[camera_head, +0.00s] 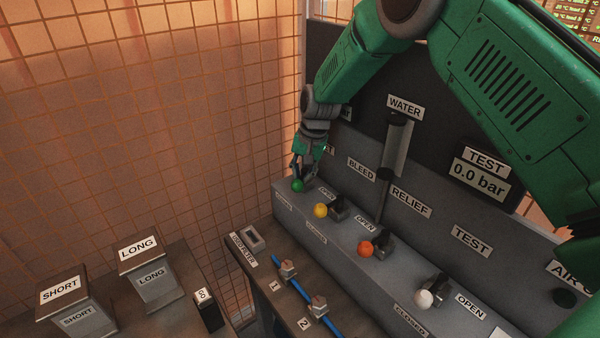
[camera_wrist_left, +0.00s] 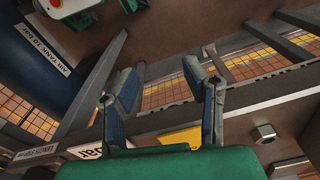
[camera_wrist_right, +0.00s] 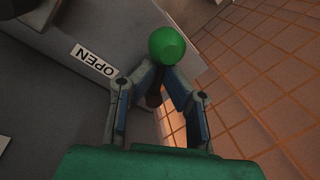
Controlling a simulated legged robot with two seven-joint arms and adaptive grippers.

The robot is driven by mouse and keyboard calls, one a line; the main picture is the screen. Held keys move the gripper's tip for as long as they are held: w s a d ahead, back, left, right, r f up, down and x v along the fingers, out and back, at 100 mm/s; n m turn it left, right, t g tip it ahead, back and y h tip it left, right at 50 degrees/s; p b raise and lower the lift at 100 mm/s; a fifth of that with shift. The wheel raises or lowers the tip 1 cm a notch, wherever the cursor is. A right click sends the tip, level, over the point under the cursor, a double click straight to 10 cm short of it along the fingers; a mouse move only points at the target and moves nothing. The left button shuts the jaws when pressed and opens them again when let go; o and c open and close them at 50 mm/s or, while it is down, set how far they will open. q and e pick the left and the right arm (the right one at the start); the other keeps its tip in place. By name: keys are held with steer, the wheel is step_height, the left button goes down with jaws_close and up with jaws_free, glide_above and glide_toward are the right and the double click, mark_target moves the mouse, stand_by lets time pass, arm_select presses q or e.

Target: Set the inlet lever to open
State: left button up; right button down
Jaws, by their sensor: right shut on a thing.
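The lever with the green knob (camera_head: 297,186) is at the far left end of the grey valve ledge, and its knob also shows in the right wrist view (camera_wrist_right: 167,45). The name plate above it is mostly hidden by my right arm. My right gripper (camera_head: 303,172) is shut on this lever, with its fingers (camera_wrist_right: 157,85) meeting at the dark stem just below the knob. An OPEN label (camera_wrist_right: 95,60) lies to the left of the knob in the right wrist view, apart from it. My left gripper (camera_wrist_left: 163,95) shows only in its wrist view, fingers spread and empty.
Levers with yellow (camera_head: 320,210), orange (camera_head: 365,248) and white (camera_head: 424,298) knobs stand along the same ledge (camera_head: 345,262). A vertical pipe (camera_head: 395,150) rises behind. LONG (camera_head: 150,275) and SHORT (camera_head: 75,305) boxes stand lower left. A wire fence closes the left side.

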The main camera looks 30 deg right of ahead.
steer(key=shift+s+f, duration=0.25)
steer(key=shift+f, duration=0.1)
steer(key=c, duration=1.9)
jaws_free()
steer(key=shift+o, duration=1.4)
steer(key=shift+w, duration=0.25)
steer(key=shift+r, duration=0.4)
step_height(320, 180, up, 6)
steer(key=d, duration=0.1)
steer(key=shift+s+r, duration=0.2)
steer(key=shift+s, duration=0.25)
